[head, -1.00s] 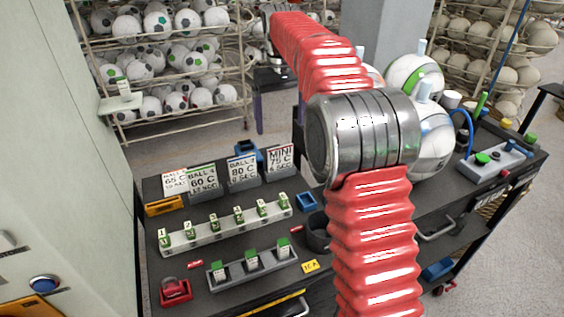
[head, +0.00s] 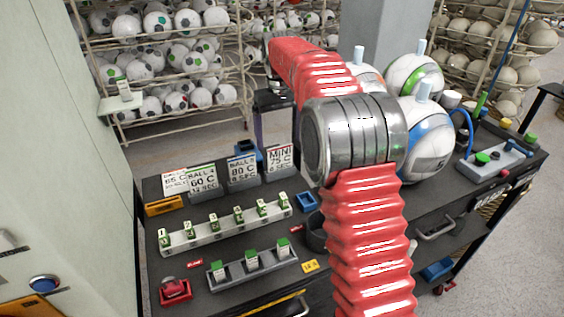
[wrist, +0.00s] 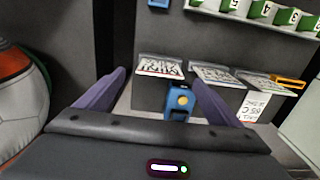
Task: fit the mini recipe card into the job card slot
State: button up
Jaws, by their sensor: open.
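The mini recipe card (head: 279,158) is a white card marked MINI 75 C, standing tilted in a grey holder at the right end of the card row. In the wrist view the mini card (wrist: 160,67) shows between the fingertips of my gripper (wrist: 160,78). In the head view my gripper is partly seen beyond the card row. I cannot tell for certain which thing is the job card slot.
Several other recipe cards, such as the 80 C card (head: 242,170), stand left of it. A blue box with a yellow knob (wrist: 177,102) is close to the holders. A rack of green-topped pieces (head: 225,228) lies in front. Balls (head: 428,140) stand at right.

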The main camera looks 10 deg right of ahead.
aim_at(280, 158)
jog(key=shift+f, duration=1.7)
jog(key=shift+f, duration=0.1)
jog(key=shift+f, duration=2.5)
jog(key=shift+c, duration=0.7)
jog(key=c, duration=1)
notch_tip(280, 158, up, 10)
jog(key=shift+r, duration=0.1)
